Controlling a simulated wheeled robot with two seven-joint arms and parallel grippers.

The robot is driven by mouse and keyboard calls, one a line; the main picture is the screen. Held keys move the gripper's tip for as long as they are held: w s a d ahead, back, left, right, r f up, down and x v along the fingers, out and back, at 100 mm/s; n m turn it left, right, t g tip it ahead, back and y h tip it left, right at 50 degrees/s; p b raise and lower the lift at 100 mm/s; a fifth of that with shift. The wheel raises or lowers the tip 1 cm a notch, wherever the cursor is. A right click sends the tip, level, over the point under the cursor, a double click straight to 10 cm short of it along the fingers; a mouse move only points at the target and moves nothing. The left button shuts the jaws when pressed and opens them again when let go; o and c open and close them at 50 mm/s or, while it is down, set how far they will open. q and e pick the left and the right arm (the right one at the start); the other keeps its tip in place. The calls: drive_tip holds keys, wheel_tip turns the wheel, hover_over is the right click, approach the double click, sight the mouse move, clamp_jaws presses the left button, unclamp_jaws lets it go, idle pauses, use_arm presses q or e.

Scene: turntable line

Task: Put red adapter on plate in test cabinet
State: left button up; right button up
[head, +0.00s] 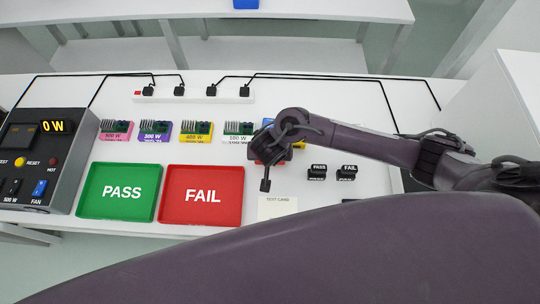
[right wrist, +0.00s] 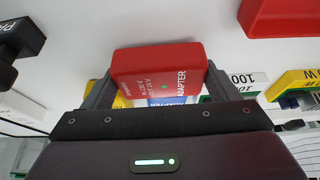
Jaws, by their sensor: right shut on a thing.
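The red adapter (right wrist: 155,66) is between the two fingers of my right gripper (right wrist: 158,88) in the right wrist view, its printed label facing the camera. In the head view my right gripper (head: 268,150) is over the white table, right of the 100 W block, and mostly hides the adapter. The dark test cabinet (head: 42,165) stands at the far left, with a 0 W display, buttons and a blue FAN switch. I cannot make out its plate. My left gripper is not in view.
A green PASS tray (head: 85,205) and red FAIL tray (head: 175,212) lie at the front. Several labelled watt blocks (head: 155,130) stand behind them. PASS and FAIL stamps (head: 317,172) are to the right. A power strip (head: 215,97) with black cables runs along the back.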

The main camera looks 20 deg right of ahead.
drive_tip(key=shift+f, duration=0.25)
drive_tip(key=shift+f, duration=0.15)
drive_tip(key=o, duration=1.1)
drive_tip(key=shift+c, duration=0.2)
